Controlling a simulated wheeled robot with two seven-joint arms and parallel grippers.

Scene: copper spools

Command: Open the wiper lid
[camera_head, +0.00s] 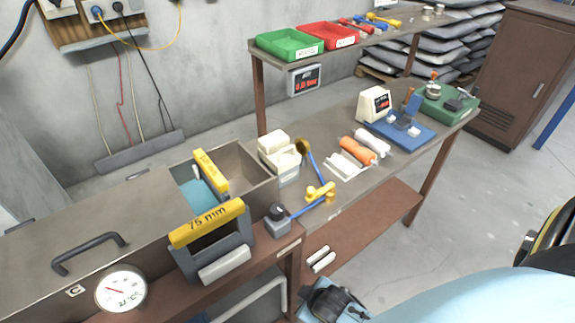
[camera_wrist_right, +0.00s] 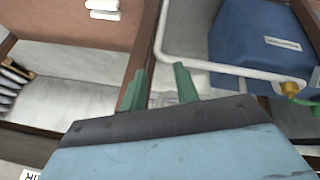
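A cream two-part box (camera_head: 283,165), which looks like the wiper box, stands on the bench beside the metal tank. Its raised block-like back part (camera_head: 273,143) shows behind a lower front part. I cannot tell which piece is the lid or whether it is open. My right gripper (camera_wrist_right: 160,86) shows green fingers spread apart with nothing between them in the right wrist view. It is low in front of the bench, away from the cream box. My left gripper is not in view.
Near the box are a blue-handled tool (camera_head: 311,160), a yellow valve-like part (camera_head: 320,192) and orange rolls (camera_head: 357,151). The tank's yellow-topped frame (camera_head: 207,222) rises at left. Green (camera_head: 290,44) and red (camera_head: 328,36) trays sit on the upper shelf. Open floor lies at right.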

